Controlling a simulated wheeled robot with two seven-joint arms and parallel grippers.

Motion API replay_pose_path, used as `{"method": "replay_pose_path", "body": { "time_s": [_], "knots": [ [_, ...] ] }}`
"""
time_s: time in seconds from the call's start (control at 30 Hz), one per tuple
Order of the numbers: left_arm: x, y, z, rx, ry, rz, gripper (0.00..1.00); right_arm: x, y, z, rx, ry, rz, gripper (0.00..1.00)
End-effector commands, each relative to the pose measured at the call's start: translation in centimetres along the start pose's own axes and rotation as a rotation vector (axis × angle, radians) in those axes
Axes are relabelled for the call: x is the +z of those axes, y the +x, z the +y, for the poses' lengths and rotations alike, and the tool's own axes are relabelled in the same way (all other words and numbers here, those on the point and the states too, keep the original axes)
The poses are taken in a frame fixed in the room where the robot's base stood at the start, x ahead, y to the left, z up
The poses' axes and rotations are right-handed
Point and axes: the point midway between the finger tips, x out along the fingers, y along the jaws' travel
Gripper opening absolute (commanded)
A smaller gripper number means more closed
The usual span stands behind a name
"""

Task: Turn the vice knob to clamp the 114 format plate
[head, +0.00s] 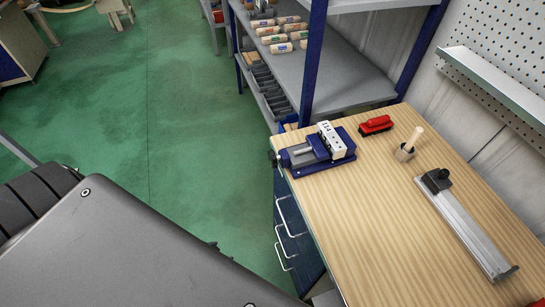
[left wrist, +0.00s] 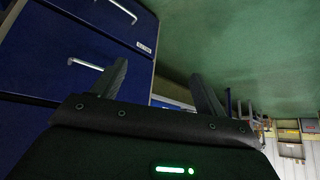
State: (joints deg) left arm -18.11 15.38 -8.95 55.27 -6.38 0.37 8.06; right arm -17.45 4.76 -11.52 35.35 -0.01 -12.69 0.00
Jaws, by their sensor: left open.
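The dark vice knob (head: 273,160) sticks out past the bench's left edge. My left gripper (left wrist: 158,75) is open and empty in the left wrist view, with blue drawer fronts in front of it. The vice and plate do not show in that view. My right gripper is not in view.
Blue drawers with metal handles (head: 288,235) lie below. A shelf (head: 345,85) stands behind. Green floor is open at left.

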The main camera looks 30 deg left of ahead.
Motion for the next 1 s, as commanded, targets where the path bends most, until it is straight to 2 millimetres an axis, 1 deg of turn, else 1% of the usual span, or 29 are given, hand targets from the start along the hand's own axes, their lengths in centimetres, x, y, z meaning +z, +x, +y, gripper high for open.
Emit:
{"method": "replay_pose_path", "body": {
  "time_s": [0.03, 0.07, 0.1, 0.17, 0.2, 0.27, 0.3, 0.4, 0.5, 0.6, 0.63, 0.77, 0.87, 1.0],
  "knots": [
    [-5.3, -1.1, -2.3, 0.013, 0.018, 0.128, 0.73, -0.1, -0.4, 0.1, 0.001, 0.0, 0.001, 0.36],
    [-8.3, -1.8, -3.2, 0.029, 0.027, 0.205, 0.73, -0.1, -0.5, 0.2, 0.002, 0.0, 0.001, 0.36],
    [-12.3, -3.1, -4.2, 0.056, 0.04, 0.304, 0.73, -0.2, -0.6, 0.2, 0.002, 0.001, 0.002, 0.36],
    [-18.0, -5.5, -5.0, 0.107, 0.066, 0.444, 0.73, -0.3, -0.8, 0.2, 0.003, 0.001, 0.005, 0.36],
    [-21.4, -7.4, -5.2, 0.149, 0.086, 0.53, 0.73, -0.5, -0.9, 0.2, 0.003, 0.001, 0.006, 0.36],
    [-25.8, -10.4, -5.0, 0.216, 0.117, 0.643, 0.73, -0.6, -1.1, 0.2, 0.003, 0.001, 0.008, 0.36],
    [-28.3, -12.4, -4.7, 0.262, 0.139, 0.708, 0.73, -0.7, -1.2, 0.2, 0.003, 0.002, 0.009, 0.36],
    [-32.7, -16.9, -3.4, 0.371, 0.186, 0.829, 0.73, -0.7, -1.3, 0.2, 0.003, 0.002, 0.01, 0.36],
    [-35.2, -20.1, -2.2, 0.454, 0.22, 0.903, 0.73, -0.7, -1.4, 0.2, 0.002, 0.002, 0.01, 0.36],
    [-36.4, -21.8, -1.5, 0.499, 0.239, 0.939, 0.73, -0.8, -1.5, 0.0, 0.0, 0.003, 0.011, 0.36],
    [-36.5, -22.1, -1.4, 0.506, 0.241, 0.944, 0.73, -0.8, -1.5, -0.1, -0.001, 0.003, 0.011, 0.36],
    [-36.8, -22.3, -1.2, 0.516, 0.244, 0.951, 0.73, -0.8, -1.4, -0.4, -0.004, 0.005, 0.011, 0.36],
    [-37.1, -22.0, -0.9, 0.515, 0.244, 0.952, 0.73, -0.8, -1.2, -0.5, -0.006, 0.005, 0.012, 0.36],
    [-38.5, -21.0, 0.1, 0.514, 0.245, 0.955, 0.73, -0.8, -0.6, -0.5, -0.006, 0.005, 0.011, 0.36]
  ]
}}
